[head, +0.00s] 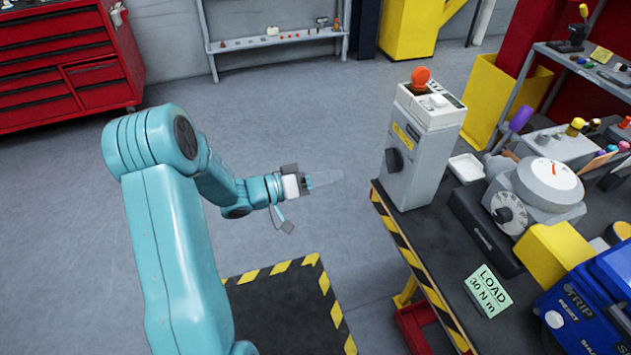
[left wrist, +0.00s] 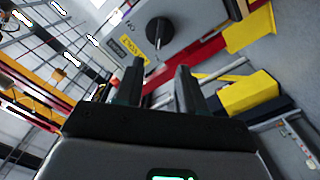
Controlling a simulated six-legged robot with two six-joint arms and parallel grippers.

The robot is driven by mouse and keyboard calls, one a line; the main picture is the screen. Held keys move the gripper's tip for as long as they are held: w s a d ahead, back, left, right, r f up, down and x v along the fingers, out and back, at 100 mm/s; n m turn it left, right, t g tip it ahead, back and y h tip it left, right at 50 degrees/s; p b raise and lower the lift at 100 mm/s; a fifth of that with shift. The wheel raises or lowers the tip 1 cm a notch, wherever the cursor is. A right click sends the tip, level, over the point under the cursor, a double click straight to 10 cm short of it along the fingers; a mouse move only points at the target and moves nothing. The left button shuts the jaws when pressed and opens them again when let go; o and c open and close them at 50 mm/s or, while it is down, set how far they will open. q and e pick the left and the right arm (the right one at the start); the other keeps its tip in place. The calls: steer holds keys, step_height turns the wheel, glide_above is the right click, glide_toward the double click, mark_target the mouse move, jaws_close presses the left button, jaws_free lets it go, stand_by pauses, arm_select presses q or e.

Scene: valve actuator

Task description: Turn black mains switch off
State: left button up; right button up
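The black mains switch (head: 394,160) is a round black knob on the left-facing side of a grey box (head: 425,165) with an orange knob on top. The box stands at the left corner of the workbench. In the left wrist view the switch (left wrist: 158,32) shows beyond the fingers, beside a yellow label, on the tilted grey panel. My left gripper (head: 322,180) is in the air left of the box, pointing at it and clear of the switch. Its two fingers (left wrist: 160,78) are apart with nothing between them. My right gripper is not in view.
The workbench edge (head: 422,270) has black and yellow stripes. On the bench are a small white tray (head: 467,167), a grey actuator with dials (head: 535,190), a LOAD 30 N m card (head: 488,290) and a blue box (head: 590,305). The floor around my left arm is clear.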

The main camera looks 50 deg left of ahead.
arm_select(q)
steer(key=v, duration=0.3)
stand_by(0.5)
steer(key=w+d+f+n+g+y, duration=0.1)
steer(key=w+d+f+g+y, duration=0.15)
steer(key=d+f, duration=0.65)
steer(key=w+d+f+g+y, duration=0.15)
steer(key=d+f+g, duration=0.25)
steer(key=d+f, duration=0.55)
steer(key=s+d+f+m+g, duration=0.1)
steer(key=s+d+f+g, duration=0.2)
steer(key=s, duration=0.3)
steer(key=s+d+f+m+g, duration=0.1)
steer(key=s+d+f+g, duration=0.2)
steer(key=s+d, duration=0.1)
steer(key=s+d+f+m+g+h, duration=0.1)
steer(key=s+d+f+g, duration=0.2)
steer(key=s, duration=0.4)
steer(key=shift+s+d+f+g, duration=0.35)
steer(key=shift+d+f, duration=0.25)
steer(key=shift+d, duration=0.25)
